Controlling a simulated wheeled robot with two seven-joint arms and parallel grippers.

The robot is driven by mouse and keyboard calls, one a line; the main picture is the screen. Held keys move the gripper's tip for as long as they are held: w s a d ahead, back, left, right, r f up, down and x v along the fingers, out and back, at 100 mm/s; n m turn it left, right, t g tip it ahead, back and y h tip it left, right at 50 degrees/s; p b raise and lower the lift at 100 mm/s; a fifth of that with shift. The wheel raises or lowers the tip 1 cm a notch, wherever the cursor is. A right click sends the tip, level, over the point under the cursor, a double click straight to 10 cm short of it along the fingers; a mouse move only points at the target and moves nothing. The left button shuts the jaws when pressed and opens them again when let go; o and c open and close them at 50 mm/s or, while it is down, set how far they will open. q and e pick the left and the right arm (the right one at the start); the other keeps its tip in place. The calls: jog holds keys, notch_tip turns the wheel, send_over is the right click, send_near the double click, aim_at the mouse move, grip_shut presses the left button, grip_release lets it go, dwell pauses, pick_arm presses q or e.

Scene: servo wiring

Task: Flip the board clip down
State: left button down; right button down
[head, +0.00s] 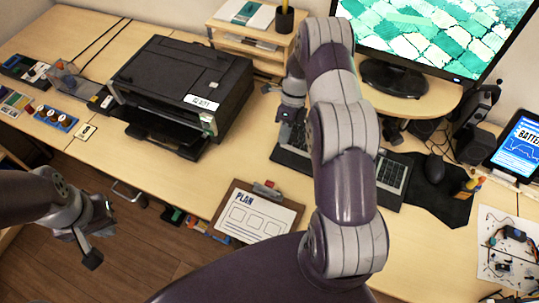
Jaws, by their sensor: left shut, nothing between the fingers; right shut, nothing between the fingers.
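A brown clipboard (228,197) with a sheet headed PLAN lies at the desk's front edge, left of my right arm. Its clip (267,188), grey with a red part, is at the top edge of the board; whether it stands up or lies flat is too small to tell. My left gripper (97,243) is shut and empty, over the floor in front of the desk, well left of the clipboard.
A black printer (185,85) stands left of the clipboard. A wooden shelf (225,40) is behind. Desk around the clipboard's left side is clear. An open drawer (185,222) is below the edge.

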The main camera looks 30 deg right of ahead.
aim_at(269, 188)
jog(key=b+x, duration=0.4)
jog(key=x, duration=0.5)
jog(key=shift+a+f, duration=0.1)
jog(key=shift+a, duration=0.05)
jog(key=shift+s+a+f+p, duration=0.1)
jog(key=shift+s+a+p, duration=0.9)
jog(key=shift+a, duration=0.25)
jog(key=shift+s+a, duration=0.35)
jog(key=shift+s, duration=0.05)
jog(key=shift+f, duration=0.1)
